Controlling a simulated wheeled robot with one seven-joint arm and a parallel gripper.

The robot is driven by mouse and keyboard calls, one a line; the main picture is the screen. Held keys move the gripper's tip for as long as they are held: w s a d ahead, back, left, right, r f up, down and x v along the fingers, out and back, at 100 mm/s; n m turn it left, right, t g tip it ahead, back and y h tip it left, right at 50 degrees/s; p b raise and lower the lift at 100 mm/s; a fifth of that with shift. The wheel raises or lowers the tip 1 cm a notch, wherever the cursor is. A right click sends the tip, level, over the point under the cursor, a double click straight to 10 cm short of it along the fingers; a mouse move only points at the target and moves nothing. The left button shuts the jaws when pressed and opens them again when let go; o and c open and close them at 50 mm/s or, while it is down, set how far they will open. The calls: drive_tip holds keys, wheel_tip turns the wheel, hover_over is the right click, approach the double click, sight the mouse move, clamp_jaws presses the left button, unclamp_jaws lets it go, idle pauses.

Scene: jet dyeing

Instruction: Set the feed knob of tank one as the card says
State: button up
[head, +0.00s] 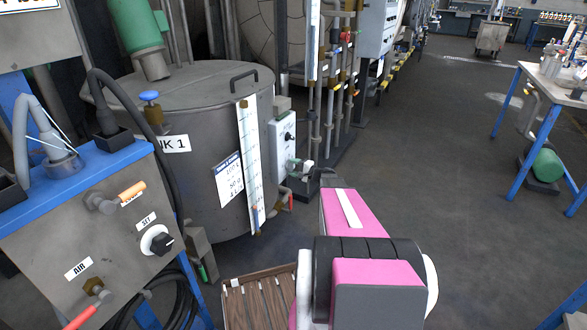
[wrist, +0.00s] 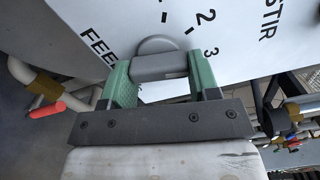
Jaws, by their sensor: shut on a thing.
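In the wrist view, the grey feed knob (wrist: 160,66) sits on a white panel face (wrist: 110,25) marked FEED, with figures 2 and 3 beside the knob. My gripper (wrist: 161,72) has its green fingers on both sides of the knob's grip bar, closed on it. The knob's pointer mark cannot be made out. In the head view, tank one (head: 190,100) stands at the left with a white card (head: 229,180) on its side; its print is too small to read surely. The small control box (head: 283,135) is beside the tank, with my arm reaching to its lower part.
A white level scale (head: 250,165) runs down the tank. A steel panel with a blue top (head: 80,185) stands at the left front. Pipes rise behind the box. The floor (head: 450,150) at the right is open before a blue-legged table (head: 540,95).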

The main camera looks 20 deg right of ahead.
drive_tip(key=m, duration=0.9)
drive_tip(key=shift+s+a+f, duration=0.1)
drive_tip(key=shift+s+f, duration=0.05)
drive_tip(key=shift+f, duration=0.15)
drive_tip(key=shift+m, duration=0.4)
drive_tip(key=o, duration=0.9)
drive_tip(key=v, duration=1.1)
drive_tip(key=shift+r, duration=0.1)
drive_tip(key=shift+a, duration=0.2)
